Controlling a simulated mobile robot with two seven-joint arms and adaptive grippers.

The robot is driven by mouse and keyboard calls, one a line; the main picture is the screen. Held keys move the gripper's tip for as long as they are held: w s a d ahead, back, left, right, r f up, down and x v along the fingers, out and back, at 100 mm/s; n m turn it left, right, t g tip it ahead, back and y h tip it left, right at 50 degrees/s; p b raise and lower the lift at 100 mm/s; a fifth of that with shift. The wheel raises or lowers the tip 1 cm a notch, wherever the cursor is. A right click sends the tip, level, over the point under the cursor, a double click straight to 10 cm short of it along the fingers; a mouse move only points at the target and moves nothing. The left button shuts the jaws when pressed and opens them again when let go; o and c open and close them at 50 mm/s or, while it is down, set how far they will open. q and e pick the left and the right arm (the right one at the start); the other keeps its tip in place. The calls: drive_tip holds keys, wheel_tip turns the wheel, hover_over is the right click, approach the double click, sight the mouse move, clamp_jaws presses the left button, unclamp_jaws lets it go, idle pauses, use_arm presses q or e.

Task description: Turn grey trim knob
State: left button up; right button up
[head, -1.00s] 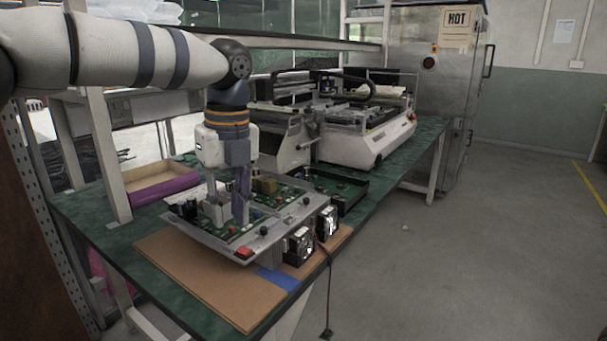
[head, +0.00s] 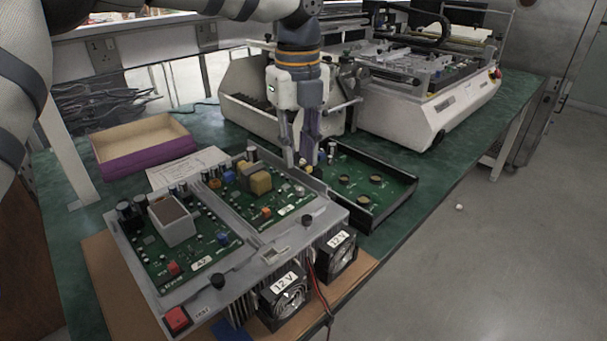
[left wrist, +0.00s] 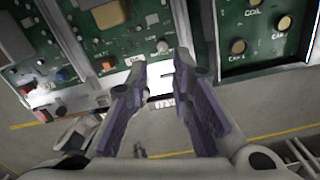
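The grey trim knob appears to be the small pale round part (head: 300,190) near the far right corner of the right-hand green board, by a white label. It also shows as a pale knob (left wrist: 162,46) in the left wrist view, between and beyond the fingertips. My left gripper (head: 301,162) points down over the far right edge of the grey chassis (head: 262,253), close behind the knob. In the left wrist view its two purple fingers (left wrist: 164,68) are apart with nothing between them. Contact with the knob is not seen. My right gripper is out of view.
A black tray with a green board (head: 372,187) lies right of the chassis. Two black fans (head: 283,297) stand at the chassis front. A purple-sided box (head: 140,148) is at the back left. White machines (head: 420,110) stand behind. Tall capacitors rise along the boards' back edge.

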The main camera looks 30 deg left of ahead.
sight(300, 189)
use_arm(q)
wheel_tip(300, 189, down, 7)
drive_tip(key=shift+w, duration=0.15)
clamp_jaws()
drive_tip(key=shift+r+m, duration=0.15)
drive_tip(key=shift+m, duration=0.15)
